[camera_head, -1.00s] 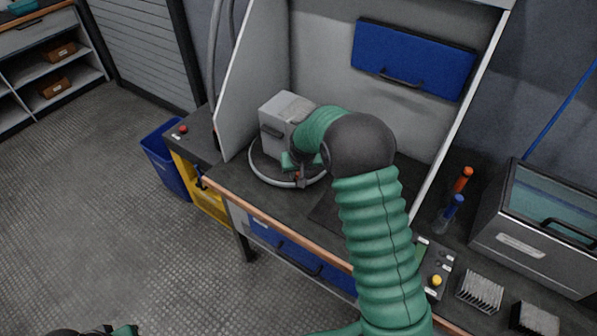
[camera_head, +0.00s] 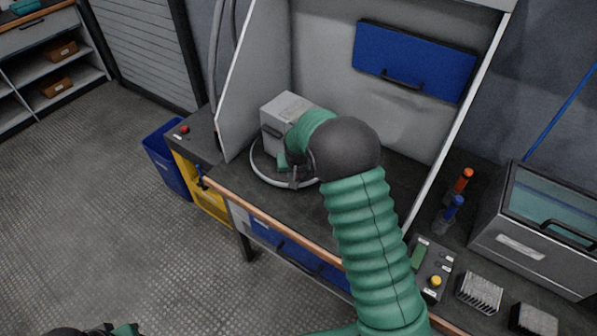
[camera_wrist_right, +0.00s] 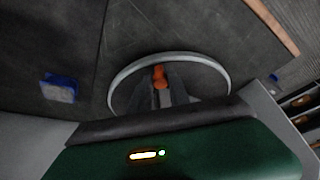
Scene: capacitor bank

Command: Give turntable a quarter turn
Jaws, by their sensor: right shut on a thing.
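The turntable (camera_head: 262,176) is a round disc with a pale rim on the dark bench, at the left of the booth. A grey box with a handle (camera_head: 284,108) stands on it. My right gripper (camera_head: 294,175) reaches down to the turntable's near side. In the right wrist view, the gripper (camera_wrist_right: 163,92) is shut on an orange knob (camera_wrist_right: 159,74) inside the pale rim (camera_wrist_right: 168,57). My arm and wrist hide the turntable's right part. Only a bit of my left gripper (camera_head: 122,330) shows at the bottom left edge, far from the bench.
The booth's side wall (camera_head: 250,75) stands left of the turntable, and a blue panel (camera_head: 414,60) hangs at the back. A control box with a yellow button (camera_head: 435,281), orange and blue-handled tools (camera_head: 456,200) and a lidded tank (camera_head: 535,230) are at the right.

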